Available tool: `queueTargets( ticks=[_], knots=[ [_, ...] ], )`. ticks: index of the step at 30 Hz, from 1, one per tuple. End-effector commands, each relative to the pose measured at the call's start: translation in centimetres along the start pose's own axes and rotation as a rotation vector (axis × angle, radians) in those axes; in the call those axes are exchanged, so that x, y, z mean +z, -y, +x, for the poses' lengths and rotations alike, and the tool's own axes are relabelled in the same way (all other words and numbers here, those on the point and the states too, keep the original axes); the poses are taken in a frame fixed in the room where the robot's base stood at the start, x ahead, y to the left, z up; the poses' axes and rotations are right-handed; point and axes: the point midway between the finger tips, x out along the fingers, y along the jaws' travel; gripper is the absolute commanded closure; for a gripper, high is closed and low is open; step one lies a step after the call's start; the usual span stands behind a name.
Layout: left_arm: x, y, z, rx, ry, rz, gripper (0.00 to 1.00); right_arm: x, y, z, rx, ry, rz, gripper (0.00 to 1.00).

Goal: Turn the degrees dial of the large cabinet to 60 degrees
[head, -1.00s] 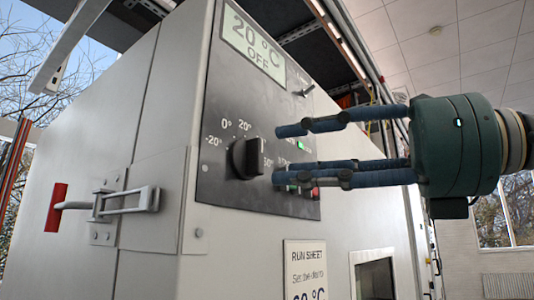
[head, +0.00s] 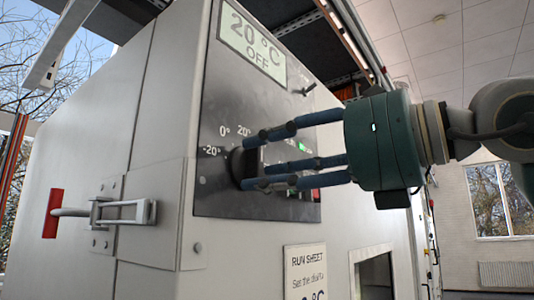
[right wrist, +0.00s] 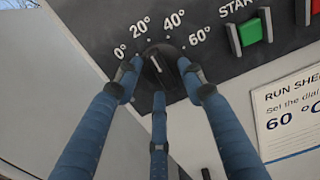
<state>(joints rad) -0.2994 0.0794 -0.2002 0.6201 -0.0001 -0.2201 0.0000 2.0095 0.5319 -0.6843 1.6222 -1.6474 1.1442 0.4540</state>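The large cabinet (head: 150,90) has a dark control panel with the black degrees dial (head: 238,168), which also shows in the right wrist view (right wrist: 167,66). The white mark on the dial appears to point near 20°. The display (head: 252,42) reads 20 °C OFF. My right gripper (head: 250,163) is in front of the panel, its three blue fingers spread around the dial; they also show in the right wrist view (right wrist: 158,82). The fingertips are close to the dial's rim; firm contact cannot be told. My left gripper is not in view.
A run sheet (head: 305,270) hangs under the panel and reads 60 °C. A red-handled latch (head: 125,211) sticks out at the cabinet's left.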

Motion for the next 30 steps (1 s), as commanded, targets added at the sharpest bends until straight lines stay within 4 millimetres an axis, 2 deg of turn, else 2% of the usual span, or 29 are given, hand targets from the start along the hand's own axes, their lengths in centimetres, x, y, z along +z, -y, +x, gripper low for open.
queueTargets(
  ticks=[10,15,16,23,30],
  knots=[
    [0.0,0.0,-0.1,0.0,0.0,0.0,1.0,-0.1,0.0,0.4,0.001,0.001,0.0,0.62],
    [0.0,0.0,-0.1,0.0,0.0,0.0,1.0,0.0,0.0,0.4,0.001,0.001,0.0,0.96],
    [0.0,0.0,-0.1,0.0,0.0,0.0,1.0,0.0,0.0,0.4,0.001,0.001,0.0,1.0],
    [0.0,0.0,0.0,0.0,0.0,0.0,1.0,-0.1,0.0,0.4,0.001,0.001,0.008,1.0],
    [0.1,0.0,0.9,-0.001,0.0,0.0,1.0,-0.1,-0.1,0.4,0.001,0.002,0.088,1.0]
  ],
)
